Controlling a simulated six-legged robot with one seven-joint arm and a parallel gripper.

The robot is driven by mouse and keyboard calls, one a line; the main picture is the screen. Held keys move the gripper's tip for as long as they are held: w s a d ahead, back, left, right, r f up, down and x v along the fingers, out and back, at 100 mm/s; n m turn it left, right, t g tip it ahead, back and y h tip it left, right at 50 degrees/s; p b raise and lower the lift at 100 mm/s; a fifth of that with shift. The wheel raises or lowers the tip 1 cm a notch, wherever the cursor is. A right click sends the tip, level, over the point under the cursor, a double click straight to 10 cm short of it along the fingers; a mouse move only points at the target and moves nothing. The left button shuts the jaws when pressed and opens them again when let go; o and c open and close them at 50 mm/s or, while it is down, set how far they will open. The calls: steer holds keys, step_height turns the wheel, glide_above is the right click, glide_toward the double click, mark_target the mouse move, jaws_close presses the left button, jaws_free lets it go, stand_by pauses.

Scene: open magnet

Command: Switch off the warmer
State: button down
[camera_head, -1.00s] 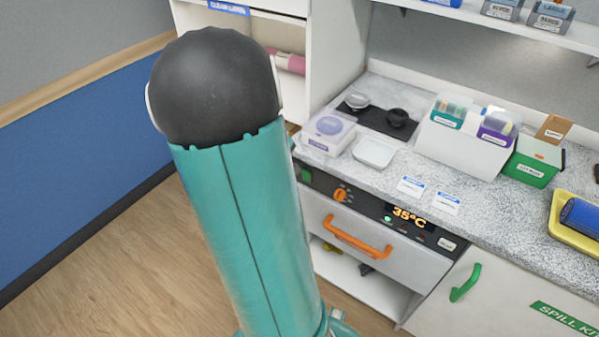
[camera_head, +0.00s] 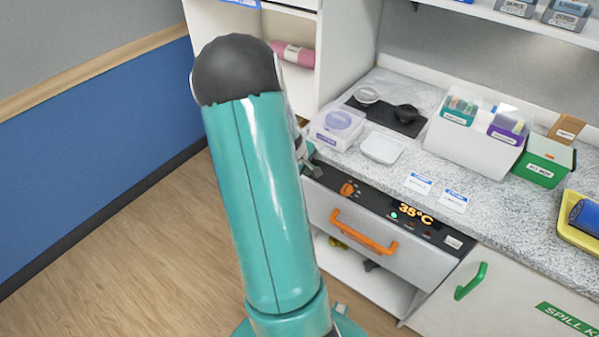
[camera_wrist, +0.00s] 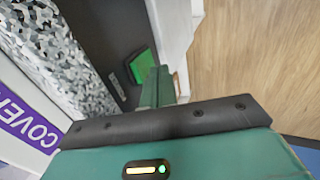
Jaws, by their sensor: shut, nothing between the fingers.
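The warmer (camera_head: 350,225) is a drawer unit under the counter with an orange handle (camera_head: 362,233), an orange knob (camera_head: 347,189) and a lit display (camera_head: 415,214) reading 35°C. A small green light glows below the display. In the wrist view a green rocker switch (camera_wrist: 142,66) sits in the dark panel (camera_wrist: 105,40). My gripper (camera_wrist: 160,80) is shut and empty, its fingertips right beside the switch; I cannot tell whether they touch it. In the head view my gripper (camera_head: 310,168) is at the panel's left end and hides the switch.
On the counter (camera_head: 440,170) above are a purple-labelled box (camera_head: 336,128), a white dish (camera_head: 382,148), a dark mat with a knob-like item (camera_head: 404,114), and a white bin (camera_head: 470,145). A green cupboard handle (camera_head: 471,281) is to the right. Floor at left is clear.

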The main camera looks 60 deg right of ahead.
steer(key=shift+d, duration=0.7)
steer(key=shift+s+d+r, duration=0.1)
steer(key=shift+d+r, duration=0.05)
steer(key=shift+d, duration=0.2)
steer(key=shift+r, duration=0.15)
steer(key=shift+r, duration=0.65)
